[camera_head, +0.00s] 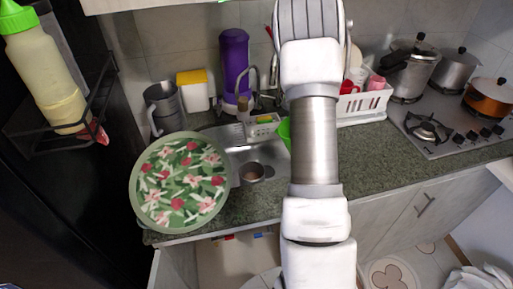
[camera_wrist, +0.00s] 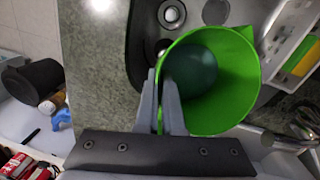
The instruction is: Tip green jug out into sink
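The green jug (camera_wrist: 230,95) fills the middle of the wrist view, its open mouth facing the camera and its spout at the upper right. A dark green round area shows deep inside; I cannot tell whether it is the jug's bottom or contents. My gripper (camera_wrist: 160,75) has its two fingers close together with the jug's wall between them. In the head view only a sliver of the jug (camera_head: 285,132) shows left of my arm, which hides my gripper. The metal sink (camera_head: 238,160) lies left of the jug there, with a round drain (camera_head: 251,172).
A large floral round tray (camera_head: 180,185) covers the counter's left end. A grey pitcher (camera_head: 162,108), a purple bottle (camera_head: 234,70) and a tap (camera_head: 246,85) stand behind the sink. A white dish rack (camera_head: 362,104) is right of my arm; the stove (camera_head: 450,130) is farther right.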

